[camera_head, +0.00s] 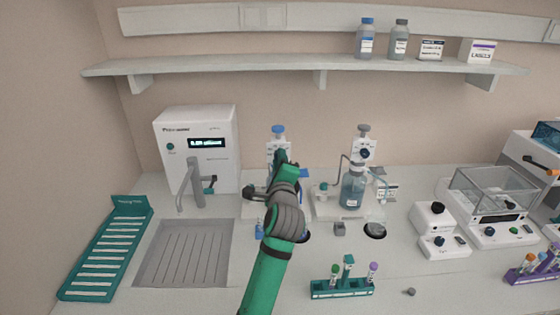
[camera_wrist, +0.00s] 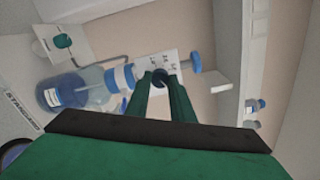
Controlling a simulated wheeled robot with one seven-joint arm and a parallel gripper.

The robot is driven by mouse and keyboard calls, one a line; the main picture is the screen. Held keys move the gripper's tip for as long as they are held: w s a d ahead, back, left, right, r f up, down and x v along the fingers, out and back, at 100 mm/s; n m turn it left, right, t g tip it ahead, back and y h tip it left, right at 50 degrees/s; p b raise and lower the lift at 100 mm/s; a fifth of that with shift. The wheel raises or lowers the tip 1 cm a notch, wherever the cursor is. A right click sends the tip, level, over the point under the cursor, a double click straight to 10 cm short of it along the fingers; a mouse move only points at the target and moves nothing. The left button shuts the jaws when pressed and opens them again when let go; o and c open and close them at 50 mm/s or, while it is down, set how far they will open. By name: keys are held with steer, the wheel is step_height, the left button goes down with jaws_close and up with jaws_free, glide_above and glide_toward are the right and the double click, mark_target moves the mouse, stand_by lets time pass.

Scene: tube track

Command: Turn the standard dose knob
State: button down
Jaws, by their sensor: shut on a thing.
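The standard dose knob (camera_wrist: 159,77) is a small dark blue knob on the white dispenser head (camera_wrist: 181,66). My gripper (camera_wrist: 160,84) has its two green fingers closed around the knob in the wrist view. The dispenser sits on a bottle of blue liquid (camera_wrist: 62,93), beside a plate marked STANDARD (camera_wrist: 20,112). In the head view my gripper (camera_head: 281,158) is at the front of this dispenser, which has a blue top (camera_head: 278,129). My arm hides the knob and most of the bottle there.
A second dispenser on a grey-blue bottle (camera_head: 352,190) stands close on the right. A white machine with a tap (camera_head: 195,150) and a drain tray (camera_head: 187,252) are on the left. A tube rack (camera_head: 342,288) stands in front. A shelf (camera_head: 300,66) runs above.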

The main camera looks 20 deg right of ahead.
steer(key=shift+f+m, duration=0.1)
steer(key=shift+m, duration=0.3)
steer(key=c, duration=1.5)
jaws_free()
steer(key=shift+c, duration=0.2)
steer(key=shift+s, duration=0.1)
steer(key=v, duration=1.1)
